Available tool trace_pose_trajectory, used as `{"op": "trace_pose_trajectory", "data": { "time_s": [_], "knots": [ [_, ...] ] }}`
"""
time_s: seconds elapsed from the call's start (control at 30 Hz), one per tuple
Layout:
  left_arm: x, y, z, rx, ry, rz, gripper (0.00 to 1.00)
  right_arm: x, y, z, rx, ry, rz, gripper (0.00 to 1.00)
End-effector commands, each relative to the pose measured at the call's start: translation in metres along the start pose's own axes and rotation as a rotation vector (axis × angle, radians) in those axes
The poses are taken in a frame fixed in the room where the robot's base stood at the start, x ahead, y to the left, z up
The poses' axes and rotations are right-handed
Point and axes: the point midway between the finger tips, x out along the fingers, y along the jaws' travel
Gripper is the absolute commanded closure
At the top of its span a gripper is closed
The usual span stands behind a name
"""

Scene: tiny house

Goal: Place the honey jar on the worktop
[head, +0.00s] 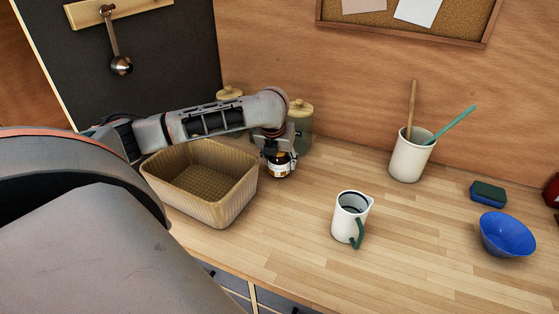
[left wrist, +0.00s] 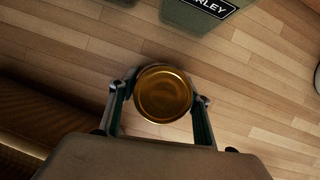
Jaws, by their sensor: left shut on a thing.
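The honey jar (head: 280,164) is a small amber jar with a pale label, just right of the basket in the head view. Its round golden lid (left wrist: 163,94) shows from above in the left wrist view. My left gripper (head: 277,151) comes down over the jar from above and is shut on it, one finger on each side. The jar is at or just above the wooden worktop (head: 300,215); I cannot tell whether its base touches. My right gripper is not in view.
A wicker basket (head: 238,199) stands close left of the jar. A green canister (head: 301,120) labelled in part "RLEY" (left wrist: 208,9) stands behind it. A white jug (head: 350,217), utensil pot (head: 408,158), sponge (head: 488,192) and blue bowl (head: 507,237) stand to the right.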

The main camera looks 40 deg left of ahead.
Motion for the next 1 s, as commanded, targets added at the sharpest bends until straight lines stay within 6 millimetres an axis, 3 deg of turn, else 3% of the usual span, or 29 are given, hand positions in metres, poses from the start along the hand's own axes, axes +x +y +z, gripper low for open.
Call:
{"op": "trace_pose_trajectory", "data": {
  "time_s": [0.23,0.27,0.3,0.73,0.87,1.0],
  "knots": [
    [0.002,0.000,0.000,-0.001,-0.001,0.000,0.88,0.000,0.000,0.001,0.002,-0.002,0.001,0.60],
    [0.002,0.000,-0.001,-0.001,0.001,0.000,0.47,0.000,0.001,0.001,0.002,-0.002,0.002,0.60],
    [0.002,0.000,-0.001,-0.001,0.000,0.000,0.37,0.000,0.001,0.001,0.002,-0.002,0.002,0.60],
    [-0.002,0.000,0.001,0.000,-0.002,0.001,0.36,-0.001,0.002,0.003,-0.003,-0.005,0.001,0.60],
    [-0.018,0.001,0.002,0.001,-0.004,0.000,0.36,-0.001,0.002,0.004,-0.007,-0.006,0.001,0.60],
    [-0.047,0.000,0.002,0.001,-0.006,0.000,0.36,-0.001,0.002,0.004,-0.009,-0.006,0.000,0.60]
  ]
}}
